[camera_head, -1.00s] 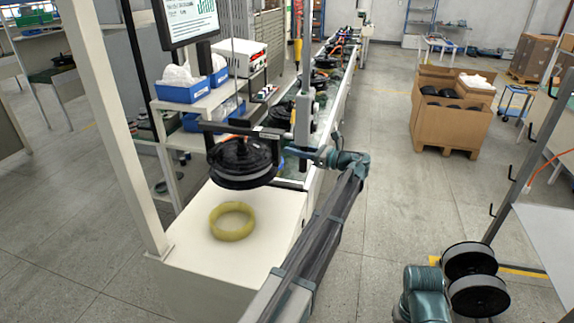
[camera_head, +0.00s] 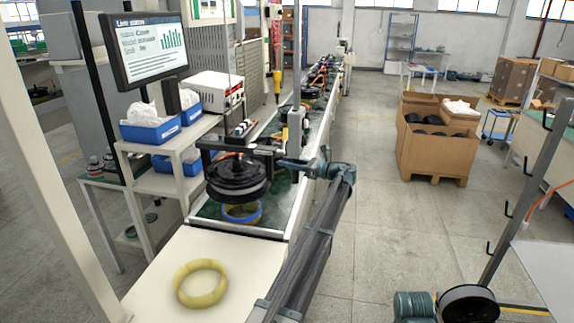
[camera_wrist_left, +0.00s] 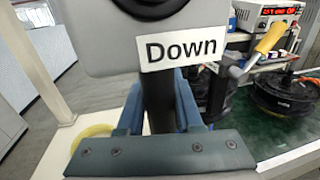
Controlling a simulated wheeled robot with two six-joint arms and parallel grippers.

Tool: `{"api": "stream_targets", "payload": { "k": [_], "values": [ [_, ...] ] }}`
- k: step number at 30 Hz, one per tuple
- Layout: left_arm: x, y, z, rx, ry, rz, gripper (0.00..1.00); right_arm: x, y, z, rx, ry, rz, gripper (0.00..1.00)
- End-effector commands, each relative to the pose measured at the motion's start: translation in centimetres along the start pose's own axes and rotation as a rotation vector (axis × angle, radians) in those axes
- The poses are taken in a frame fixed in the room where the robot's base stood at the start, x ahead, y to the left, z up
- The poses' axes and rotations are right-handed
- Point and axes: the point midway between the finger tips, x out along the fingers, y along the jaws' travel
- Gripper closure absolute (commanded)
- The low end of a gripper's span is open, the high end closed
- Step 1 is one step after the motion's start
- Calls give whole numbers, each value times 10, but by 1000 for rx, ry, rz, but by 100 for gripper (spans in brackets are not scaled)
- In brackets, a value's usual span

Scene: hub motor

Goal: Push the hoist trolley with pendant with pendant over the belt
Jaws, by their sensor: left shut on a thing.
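The hoist trolley's dark carrier (camera_head: 224,149) holds a black hub motor (camera_head: 237,180) that hangs level over the near end of the green belt (camera_head: 266,212). A blue ring (camera_head: 243,213) lies on the belt below the motor, partly hidden by it. My left gripper (camera_head: 294,164) is at the right side of the carrier. In the left wrist view its teal jaws (camera_wrist_left: 158,112) are shut around the black grip of the pendant, under a "Down" label (camera_wrist_left: 180,48). My right gripper is out of view; only a teal arm part (camera_head: 412,308) shows.
A yellow ring (camera_head: 201,283) lies on the white table end in front of the belt. A shelf with blue bins (camera_head: 150,128) and a monitor (camera_head: 147,48) stands close on the left. A cardboard crate (camera_head: 432,150) stands on the right, with open floor before it.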

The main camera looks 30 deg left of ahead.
Motion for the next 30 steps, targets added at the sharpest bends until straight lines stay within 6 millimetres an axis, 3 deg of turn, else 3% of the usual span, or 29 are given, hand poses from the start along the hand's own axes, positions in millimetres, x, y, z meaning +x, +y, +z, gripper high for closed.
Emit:
{"api": "stream_targets", "payload": {
  "k": [16, 17, 21, 30],
  "values": [
    [0, -5, 0, 0, 2, -5, 100, 0, 0, 0, 0, 0, 0, 50],
    [0, -5, 0, 0, 2, -4, 60, 0, 0, 0, 0, 0, 0, 50],
    [0, -4, 0, 0, 2, -2, 36, 0, 0, 0, 0, 0, 0, 50],
    [-1, -2, -1, 0, 3, 0, 36, 0, 0, 0, 0, 0, 0, 50]
  ]
}}
